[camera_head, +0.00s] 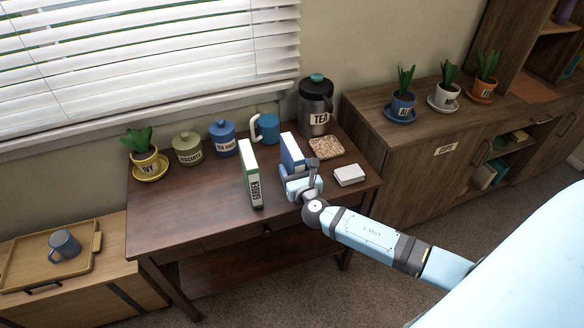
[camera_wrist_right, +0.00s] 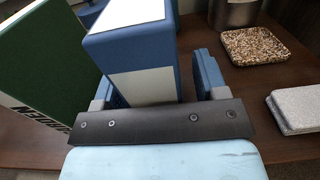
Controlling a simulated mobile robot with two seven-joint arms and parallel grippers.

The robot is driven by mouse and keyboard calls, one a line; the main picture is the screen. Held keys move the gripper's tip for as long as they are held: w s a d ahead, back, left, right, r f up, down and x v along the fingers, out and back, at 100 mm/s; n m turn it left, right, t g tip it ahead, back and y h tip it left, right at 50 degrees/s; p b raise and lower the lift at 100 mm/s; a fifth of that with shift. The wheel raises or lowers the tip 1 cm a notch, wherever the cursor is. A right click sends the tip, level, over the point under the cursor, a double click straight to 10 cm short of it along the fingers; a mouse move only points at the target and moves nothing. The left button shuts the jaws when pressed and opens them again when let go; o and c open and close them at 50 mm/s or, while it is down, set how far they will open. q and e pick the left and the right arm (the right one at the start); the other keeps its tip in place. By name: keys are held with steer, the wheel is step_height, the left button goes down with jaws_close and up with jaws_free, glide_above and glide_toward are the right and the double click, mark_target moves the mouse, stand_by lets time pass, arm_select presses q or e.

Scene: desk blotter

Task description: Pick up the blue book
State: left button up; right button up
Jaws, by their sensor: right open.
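The blue book (camera_head: 292,151) stands upright on the dark wooden desk (camera_head: 190,222), white label on its spine. In the right wrist view the blue book (camera_wrist_right: 140,45) is between the two blue fingers of my right gripper (camera_wrist_right: 160,82). The fingers are open, one on each side of the book, with a visible gap at the right finger. Whether the left finger touches it I cannot tell. In the head view my right gripper (camera_head: 301,182) is at the book's near end and hides its lower part. My left gripper is out of view.
A green book (camera_head: 250,175) stands close on the left, also in the wrist view (camera_wrist_right: 35,75). A white box (camera_head: 349,175) and a speckled square coaster (camera_head: 326,147) lie to the right. Behind are a blue mug (camera_head: 268,128), canisters and a TEA pot (camera_head: 315,105).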

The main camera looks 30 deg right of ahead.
steer(key=c, duration=1.2)
steer(key=shift+r, duration=0.1)
